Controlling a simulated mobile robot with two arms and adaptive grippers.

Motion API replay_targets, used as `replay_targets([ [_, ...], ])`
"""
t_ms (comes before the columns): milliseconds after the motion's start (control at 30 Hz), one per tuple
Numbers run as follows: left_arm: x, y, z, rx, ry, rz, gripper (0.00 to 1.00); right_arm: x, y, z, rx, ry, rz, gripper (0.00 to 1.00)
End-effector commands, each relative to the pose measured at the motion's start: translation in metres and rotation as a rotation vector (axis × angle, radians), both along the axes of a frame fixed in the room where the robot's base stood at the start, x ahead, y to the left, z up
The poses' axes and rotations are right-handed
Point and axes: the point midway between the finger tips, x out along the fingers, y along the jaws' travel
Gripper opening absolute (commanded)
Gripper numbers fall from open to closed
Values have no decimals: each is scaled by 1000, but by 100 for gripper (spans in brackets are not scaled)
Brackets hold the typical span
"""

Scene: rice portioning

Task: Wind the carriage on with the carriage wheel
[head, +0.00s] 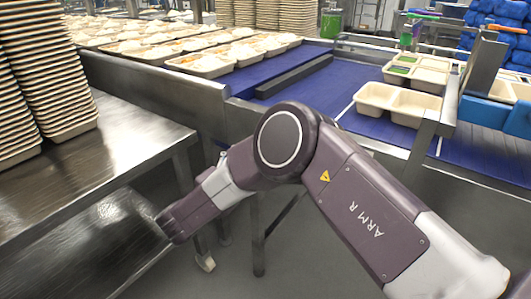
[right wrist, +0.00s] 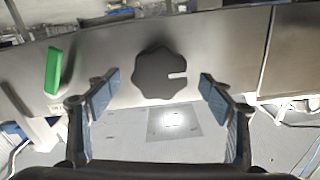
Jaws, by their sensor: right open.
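The carriage wheel is a dark, lobed knob (right wrist: 161,73) with a pale mark on its right side. It sits on a grey metal panel in the right wrist view. My right gripper (right wrist: 161,82) is open, its two blue-padded fingers apart to the left and right of the knob. From this view I cannot tell how far the fingertips are from the knob, and nothing is held between them. In the head view my right arm crosses the middle, and its gripper and the wheel do not show. My left gripper is not in view.
A green handle (right wrist: 53,71) stands left of the knob on the panel. In the head view, a steel table (head: 125,140) with stacked trays (head: 60,90) is at left. Blue conveyors (head: 330,85) carry filled trays (head: 205,64) and empty trays (head: 398,103) behind my arm.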

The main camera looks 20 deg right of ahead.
Motion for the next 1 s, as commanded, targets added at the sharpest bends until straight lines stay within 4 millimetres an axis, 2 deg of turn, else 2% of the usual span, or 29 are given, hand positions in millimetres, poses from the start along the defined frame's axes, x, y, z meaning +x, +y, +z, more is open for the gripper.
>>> replay_targets([
  [33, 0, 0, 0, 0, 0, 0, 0, -7, 11, 0, 0, 1, 4, 75],
  [200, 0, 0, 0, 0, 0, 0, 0, -28, 37, 0, 1, 1, 3, 75],
  [400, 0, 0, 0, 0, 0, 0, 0, -43, 55, 0, -1, 1, 0, 75],
  [1000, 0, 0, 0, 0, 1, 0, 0, -46, 59, 0, 1, 1, 0, 75],
])
